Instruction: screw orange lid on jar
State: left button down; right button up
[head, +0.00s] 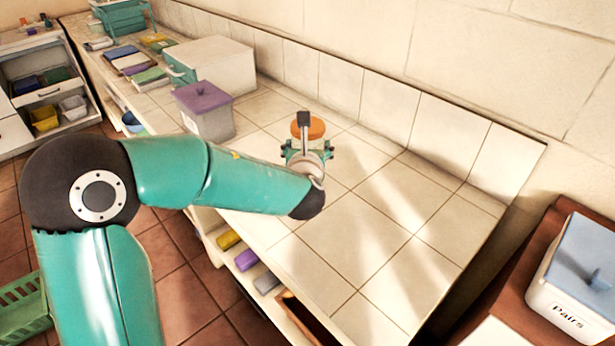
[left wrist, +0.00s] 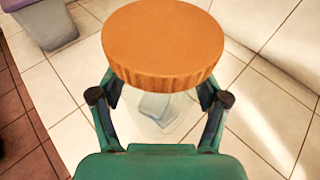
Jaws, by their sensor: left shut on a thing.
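The orange lid (left wrist: 163,42) is a ridged disc, seen large between the fingers in the left wrist view. It also shows in the head view (head: 312,128), partly hidden behind my gripper. A clear, glassy shape, likely the jar (left wrist: 165,112), shows under the lid. Whether lid and jar touch, I cannot tell. My right gripper is not in view.
A box with a purple lid (head: 203,97) and a larger white box (head: 210,66) stand left of the gripper on the tiled counter (head: 370,235). A tiled wall runs behind. The counter to the right is clear. A "Pairs" container (head: 575,275) stands at far right.

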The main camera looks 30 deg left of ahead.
pick_arm(q)
jog(key=shift+f, duration=1.55)
jog(key=shift+f, duration=0.1)
jog(key=shift+f, duration=2.05)
grip_release()
jog(key=b+v, duration=0.1)
jog(key=v, duration=1.1)
jog(key=shift+b, duration=0.35)
